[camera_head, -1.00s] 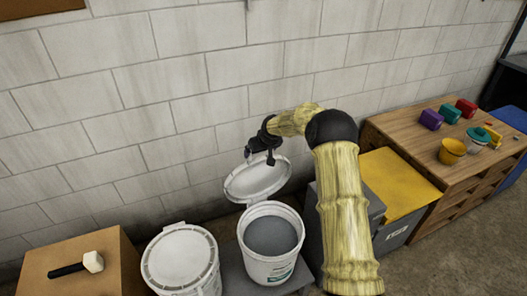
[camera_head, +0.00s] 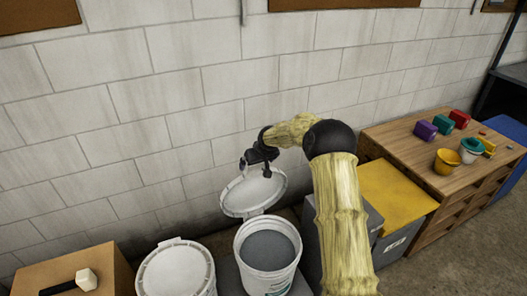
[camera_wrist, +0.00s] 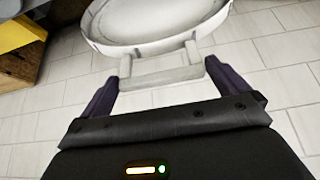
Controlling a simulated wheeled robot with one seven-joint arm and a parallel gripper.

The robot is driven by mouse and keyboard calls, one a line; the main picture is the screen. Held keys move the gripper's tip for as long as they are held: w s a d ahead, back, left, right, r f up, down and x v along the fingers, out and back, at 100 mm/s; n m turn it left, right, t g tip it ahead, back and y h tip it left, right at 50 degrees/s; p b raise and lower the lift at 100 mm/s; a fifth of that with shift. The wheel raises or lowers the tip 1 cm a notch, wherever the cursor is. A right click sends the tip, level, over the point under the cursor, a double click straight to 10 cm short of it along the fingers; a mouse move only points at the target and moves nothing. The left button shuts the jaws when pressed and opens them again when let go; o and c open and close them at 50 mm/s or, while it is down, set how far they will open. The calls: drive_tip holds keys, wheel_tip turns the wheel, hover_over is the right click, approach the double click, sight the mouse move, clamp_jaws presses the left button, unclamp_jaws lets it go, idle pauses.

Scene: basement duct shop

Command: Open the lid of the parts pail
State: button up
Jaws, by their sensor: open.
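The parts pail (camera_head: 267,265) is a white bucket standing open on a low grey stand, its inside grey. Its round white lid (camera_head: 253,193) stands raised and steeply tilted at the pail's back rim, on the wall side. My gripper (camera_head: 262,168) is at the lid's upper edge. In the wrist view, the lid (camera_wrist: 155,25) is at the top, and its white U-shaped handle (camera_wrist: 163,78) lies between the parted fingers of my gripper (camera_wrist: 166,72). Whether a finger touches the handle is unclear. The lid's hinge is hard to make out.
A second white pail (camera_head: 175,270), lid closed, stands left. A mallet (camera_head: 80,281) lies on a wooden box (camera_head: 110,270) farther left. A yellow-topped grey bin (camera_head: 395,195) and a wooden bench (camera_head: 400,138) with small buckets and colored blocks are right. The block wall is close behind.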

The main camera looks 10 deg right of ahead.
drive_tip(key=b+v, duration=0.2)
drive_tip(key=v, duration=1.3)
drive_tip(key=shift+s+r, duration=0.25)
drive_tip(key=shift+r, duration=0.1)
drive_tip(key=s+d+f+m+g+h+p, duration=0.1)
drive_tip(key=s+f, duration=0.1)
drive_tip(key=s, duration=1.4)
drive_tip(key=s+d+f+m+g, duration=0.2)
drive_tip(key=s+f, duration=0.1)
drive_tip(key=s, duration=1.4)
drive_tip(key=shift+s+f+h+p, duration=0.2)
drive_tip(key=shift+h+p, duration=0.2)
